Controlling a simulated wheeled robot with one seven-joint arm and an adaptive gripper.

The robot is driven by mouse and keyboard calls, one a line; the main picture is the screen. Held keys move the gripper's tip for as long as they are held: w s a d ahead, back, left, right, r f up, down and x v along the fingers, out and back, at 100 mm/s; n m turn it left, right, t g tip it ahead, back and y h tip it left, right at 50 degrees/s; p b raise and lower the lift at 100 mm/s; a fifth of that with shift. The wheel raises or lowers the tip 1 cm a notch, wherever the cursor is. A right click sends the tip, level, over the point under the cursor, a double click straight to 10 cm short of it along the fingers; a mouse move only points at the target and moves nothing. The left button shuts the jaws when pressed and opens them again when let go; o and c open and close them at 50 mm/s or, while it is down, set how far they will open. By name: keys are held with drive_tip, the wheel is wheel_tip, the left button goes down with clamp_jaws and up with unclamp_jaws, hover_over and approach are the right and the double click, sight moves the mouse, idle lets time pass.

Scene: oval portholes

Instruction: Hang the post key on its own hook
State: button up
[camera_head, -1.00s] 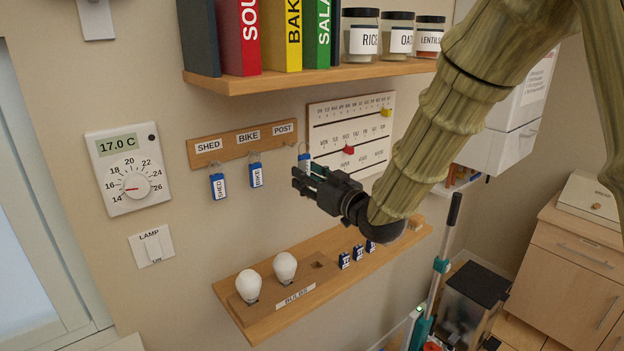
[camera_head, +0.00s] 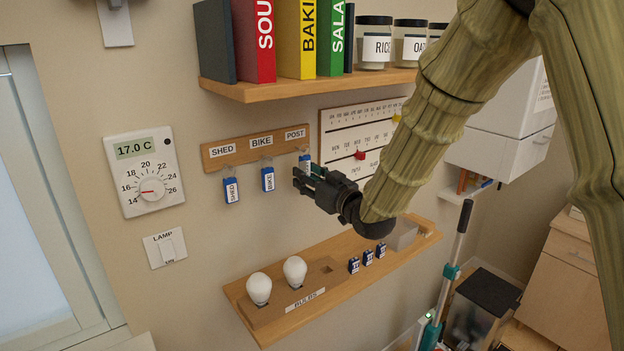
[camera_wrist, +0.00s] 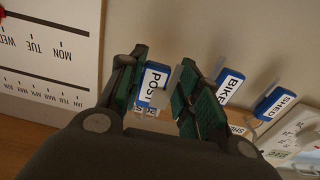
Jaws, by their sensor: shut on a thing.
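The hook board (camera_head: 242,155) on the wall carries the labels SHED, BIKE and POST. The post key's blue tag (camera_head: 305,161) is just below the POST label, at the tips of my gripper (camera_head: 306,181). In the wrist view, the tag with the word POST (camera_wrist: 153,84) is between the two fingers of my gripper (camera_wrist: 162,88), which is shut on it. The post hook and the key's ring are too small or hidden to tell whether they meet. The shed key (camera_head: 231,190) and bike key (camera_head: 268,179) hang below their own labels.
A shelf (camera_head: 290,90) with binders and jars is above the board. The calendar board (camera_head: 345,147) is close on the right. A lower ledge (camera_head: 290,322) holds two bulbs and several small blue blocks. A thermostat (camera_head: 148,172) is left.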

drive_tip(key=shift+w+a+f+b, duration=0.45)
drive_tip(key=shift+w+f+b, duration=0.1)
drive_tip(key=shift+w+b, duration=0.1)
idle(0.5)
drive_tip(key=o, duration=1.1)
